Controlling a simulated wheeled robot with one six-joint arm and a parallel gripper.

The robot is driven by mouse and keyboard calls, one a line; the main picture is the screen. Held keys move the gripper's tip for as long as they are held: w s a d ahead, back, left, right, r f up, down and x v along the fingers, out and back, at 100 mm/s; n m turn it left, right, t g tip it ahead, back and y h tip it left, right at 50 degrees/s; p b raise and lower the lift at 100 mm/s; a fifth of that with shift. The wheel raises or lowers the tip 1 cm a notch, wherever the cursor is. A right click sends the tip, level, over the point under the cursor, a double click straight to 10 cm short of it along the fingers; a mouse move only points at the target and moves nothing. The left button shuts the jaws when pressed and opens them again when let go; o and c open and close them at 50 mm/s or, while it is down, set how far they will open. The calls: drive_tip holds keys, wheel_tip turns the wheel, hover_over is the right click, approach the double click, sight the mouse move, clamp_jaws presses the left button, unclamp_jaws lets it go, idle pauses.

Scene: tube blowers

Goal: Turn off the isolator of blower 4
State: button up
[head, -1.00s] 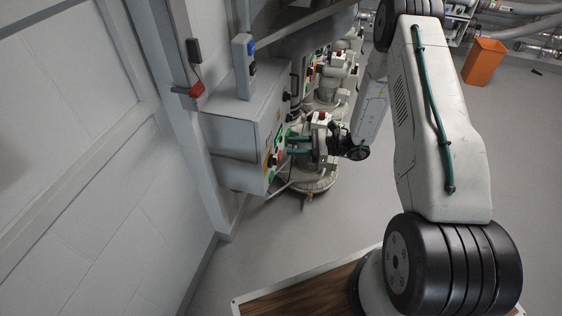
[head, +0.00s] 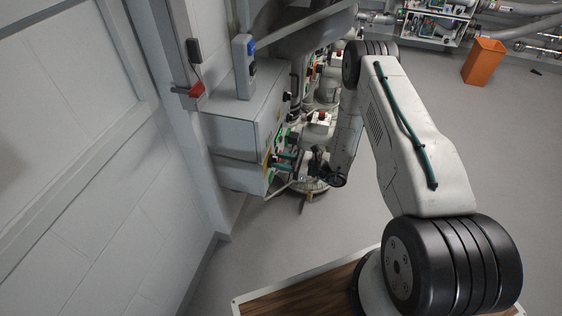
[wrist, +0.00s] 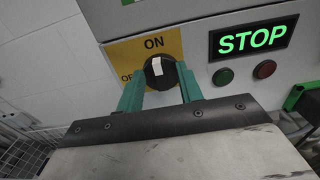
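The isolator is a black rotary knob (wrist: 161,74) with a white mark on a yellow plate (wrist: 128,52) marked ON at the top and OFF at the left. The white mark points roughly up toward ON. In the wrist view, my gripper (wrist: 161,83) has its two teal fingers apart, one on each side of the knob, with their tips very close to it. Contact with the knob cannot be made out. In the head view my gripper (head: 285,162) reaches the front of the grey cabinet (head: 236,134); the knob is hidden there. No blower number is legible.
A lit green STOP sign (wrist: 254,38) and green (wrist: 223,77) and red (wrist: 265,69) buttons are right of the isolator. Blowers and pipes stand behind the cabinet. A wall is at the left; an orange bin (head: 483,62) stands on open floor at the right.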

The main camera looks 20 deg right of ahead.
clamp_jaws()
drive_tip(key=shift+n, duration=0.3)
drive_tip(key=shift+s+a+f+n, duration=0.1)
drive_tip(key=shift+s+f+n, duration=0.1)
drive_tip(key=shift+n, duration=2.65)
drive_tip(key=shift+s+a+f+n, duration=0.1)
drive_tip(key=shift+a+f+n, duration=0.05)
drive_tip(key=shift+n, duration=2.75)
drive_tip(key=shift+s+a+f+n, duration=0.1)
drive_tip(key=shift+f+n, duration=0.1)
drive_tip(key=shift+n, duration=2.65)
